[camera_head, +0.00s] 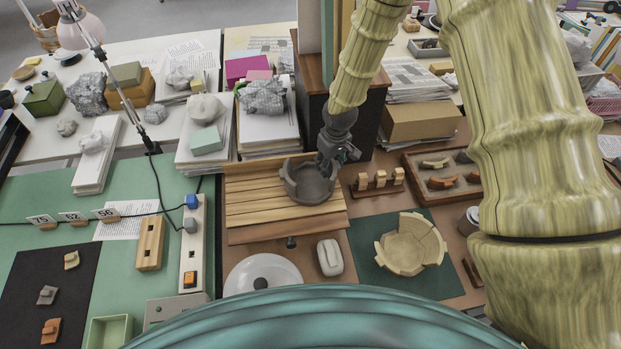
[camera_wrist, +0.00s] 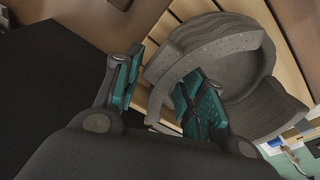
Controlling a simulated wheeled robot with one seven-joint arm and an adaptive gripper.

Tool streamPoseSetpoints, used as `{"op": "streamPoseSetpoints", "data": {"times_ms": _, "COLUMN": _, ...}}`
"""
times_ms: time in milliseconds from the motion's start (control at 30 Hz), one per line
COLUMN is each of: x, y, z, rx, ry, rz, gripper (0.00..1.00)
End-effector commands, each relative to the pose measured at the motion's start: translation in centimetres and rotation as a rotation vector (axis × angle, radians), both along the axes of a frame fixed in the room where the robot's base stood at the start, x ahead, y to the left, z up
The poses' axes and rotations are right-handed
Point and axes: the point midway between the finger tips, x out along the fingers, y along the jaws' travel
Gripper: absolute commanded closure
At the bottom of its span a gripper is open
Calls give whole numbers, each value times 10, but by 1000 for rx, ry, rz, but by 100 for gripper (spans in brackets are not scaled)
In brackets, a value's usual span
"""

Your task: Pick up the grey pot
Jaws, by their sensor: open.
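The grey pot (camera_head: 308,186), a dark round vessel with a broken, uneven rim, stands on the slatted wooden board. It fills the upper right of the wrist view (camera_wrist: 222,48). My gripper (camera_head: 332,164) is at the pot's right rear rim, pointing down. In the wrist view my open gripper (camera_wrist: 166,68) has its two teal-padded fingers on either side of part of the pot's wall, one on the inner side and one outside. A gap shows between the left finger and the wall. Whether the right finger touches the pot, I cannot tell.
The slatted board (camera_head: 250,207) lies under the pot. A dark wooden cabinet (camera_head: 368,120) stands close behind. A small rack (camera_head: 378,184) is to the right. A pale broken vessel (camera_head: 411,246) lies on a green mat in front right. A white plate (camera_head: 262,274) is in front.

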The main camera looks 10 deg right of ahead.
Motion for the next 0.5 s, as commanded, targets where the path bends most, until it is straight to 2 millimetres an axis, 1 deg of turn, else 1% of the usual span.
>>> {"op": "streamPoseSetpoints", "data": {"times_ms": 267, "x": 0, "y": 0, "z": -1, "rx": 0, "ry": 0, "rz": 0, "gripper": 60}}
{"op": "streamPoseSetpoints", "data": {"times_ms": 400, "x": 0, "y": 0, "z": -1, "rx": 0, "ry": 0, "rz": 0, "gripper": 85}}
{"op": "streamPoseSetpoints", "data": {"times_ms": 467, "x": 0, "y": 0, "z": -1, "rx": 0, "ry": 0, "rz": 0, "gripper": 96}}
{"op": "streamPoseSetpoints", "data": {"times_ms": 500, "x": 0, "y": 0, "z": -1, "rx": 0, "ry": 0, "rz": 0, "gripper": 100}}
